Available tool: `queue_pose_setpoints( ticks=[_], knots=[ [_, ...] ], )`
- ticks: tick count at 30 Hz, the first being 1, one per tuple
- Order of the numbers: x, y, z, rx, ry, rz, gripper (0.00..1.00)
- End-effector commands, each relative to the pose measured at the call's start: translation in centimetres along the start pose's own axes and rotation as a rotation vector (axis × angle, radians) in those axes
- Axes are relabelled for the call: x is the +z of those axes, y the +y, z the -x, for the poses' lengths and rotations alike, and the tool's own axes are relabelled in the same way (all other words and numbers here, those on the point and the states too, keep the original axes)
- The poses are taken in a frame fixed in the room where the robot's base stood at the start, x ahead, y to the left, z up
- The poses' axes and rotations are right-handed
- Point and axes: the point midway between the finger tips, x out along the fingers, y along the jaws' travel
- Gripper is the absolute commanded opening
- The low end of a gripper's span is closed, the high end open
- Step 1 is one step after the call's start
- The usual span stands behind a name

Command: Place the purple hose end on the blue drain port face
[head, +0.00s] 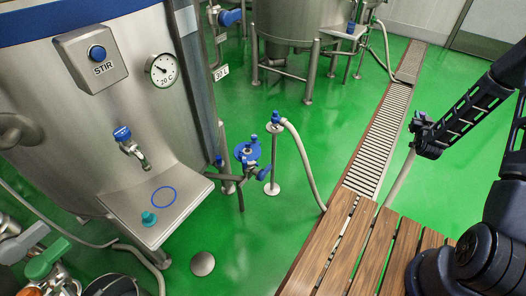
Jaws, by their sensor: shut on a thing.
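My gripper (418,136) is at the right, above the floor beside the wooden slats. It is shut on the upper end of a pale grey hose (401,178), which hangs down behind the slats. The gripper mostly hides the held hose end, and I cannot make out its purple colour. A blue round fitting (247,151) with a ring-like face stands low in the middle, right of the near tank; it looks like the blue drain port. My gripper is well apart from it, to its right.
A post with a blue-topped hose (276,118) stands between the blue fitting and my gripper. The near tank (45,110) has a steel shelf (125,205) sticking out. A floor grate (378,135) runs to the back. Green floor around the post is open.

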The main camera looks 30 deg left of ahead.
Motion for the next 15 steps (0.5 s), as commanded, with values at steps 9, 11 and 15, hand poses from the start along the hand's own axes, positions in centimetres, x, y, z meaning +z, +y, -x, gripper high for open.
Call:
queue_pose_setpoints(
  ticks=[9, 11, 15],
  knots=[
    [0.1, -5.6, -1.5, -0.111, 0.002, -0.009, 0.0],
    [0.1, -6.8, -1.8, -0.133, 0.003, -0.01, 0.0],
    [0.0, -10.5, -2.3, -0.198, 0.002, -0.013, 0.0]
  ],
)
